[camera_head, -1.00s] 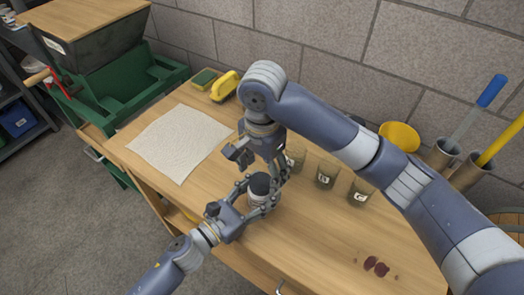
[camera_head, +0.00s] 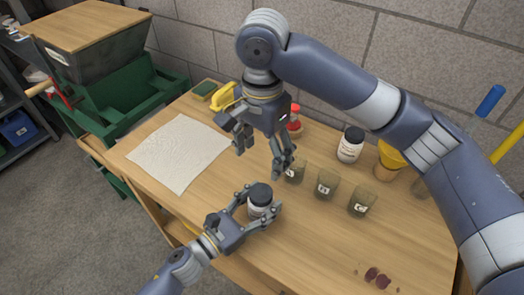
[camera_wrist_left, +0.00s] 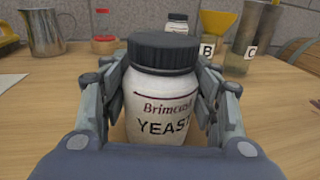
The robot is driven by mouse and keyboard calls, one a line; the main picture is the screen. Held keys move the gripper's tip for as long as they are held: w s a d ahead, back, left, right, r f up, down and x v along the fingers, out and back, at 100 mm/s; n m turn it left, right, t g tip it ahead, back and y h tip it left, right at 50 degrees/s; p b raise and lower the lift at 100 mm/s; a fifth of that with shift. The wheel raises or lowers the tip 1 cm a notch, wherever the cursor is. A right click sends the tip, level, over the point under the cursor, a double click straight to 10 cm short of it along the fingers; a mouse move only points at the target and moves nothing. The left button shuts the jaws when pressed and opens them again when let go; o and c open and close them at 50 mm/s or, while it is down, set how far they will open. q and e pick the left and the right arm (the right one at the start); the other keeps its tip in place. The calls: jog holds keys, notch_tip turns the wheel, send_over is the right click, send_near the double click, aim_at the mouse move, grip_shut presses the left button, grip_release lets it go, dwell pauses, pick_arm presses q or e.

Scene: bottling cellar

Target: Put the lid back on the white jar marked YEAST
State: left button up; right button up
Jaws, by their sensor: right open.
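The white jar marked YEAST (camera_head: 259,209) stands upright on the bench, and its label faces the left wrist view (camera_wrist_left: 162,112). The dark lid (camera_head: 261,192) sits on the jar's mouth and looks level in the left wrist view (camera_wrist_left: 163,50). My left gripper (camera_head: 260,206) is shut around the jar's body, one finger on each side. My right gripper (camera_head: 262,162) is open and empty, raised above and behind the jar, clear of the lid. Whether the lid is screwed tight cannot be told.
Several labelled glasses, such as the B glass (camera_head: 326,185) and C glass (camera_head: 362,201), stand right of the jar. Behind are another white jar (camera_head: 349,146) and a red-topped container (camera_head: 294,122). A pale cloth (camera_head: 178,152) lies left. Dark red stains (camera_head: 376,277) mark the front right.

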pick_arm(q)
jog(key=shift+o, duration=1.2)
jog(key=v, duration=1.2)
